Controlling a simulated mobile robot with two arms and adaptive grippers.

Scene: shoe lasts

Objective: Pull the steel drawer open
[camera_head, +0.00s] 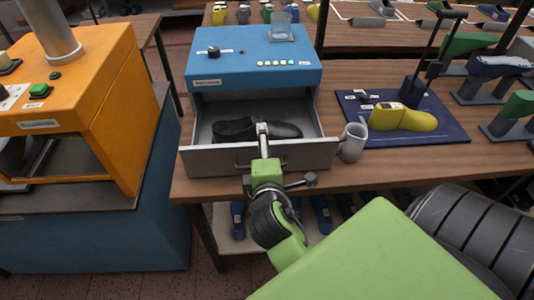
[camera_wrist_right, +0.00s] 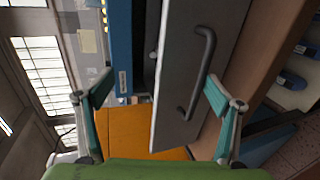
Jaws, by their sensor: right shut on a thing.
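The steel drawer (camera_head: 307,154) is pulled out of the blue cabinet (camera_head: 255,69), and its inside is visible. A black shoe-shaped object (camera_head: 235,128) lies in it, partly covered by my gripper. My right gripper (camera_head: 262,145) is at the middle of the drawer front, with one finger reaching over its top edge. In the right wrist view, my fingers (camera_wrist_right: 160,105) sit on either side of the grey drawer front (camera_wrist_right: 171,85), and its dark bar handle (camera_wrist_right: 203,70) is between them. My left gripper is not in view.
A grey mug (camera_head: 352,143) stands just right of the drawer. Beyond it a yellow shoe last (camera_head: 403,118) sits on a blue mat (camera_head: 440,136). An orange machine (camera_head: 110,95) stands to the left. Blue items hang or stand on a shelf under the table.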

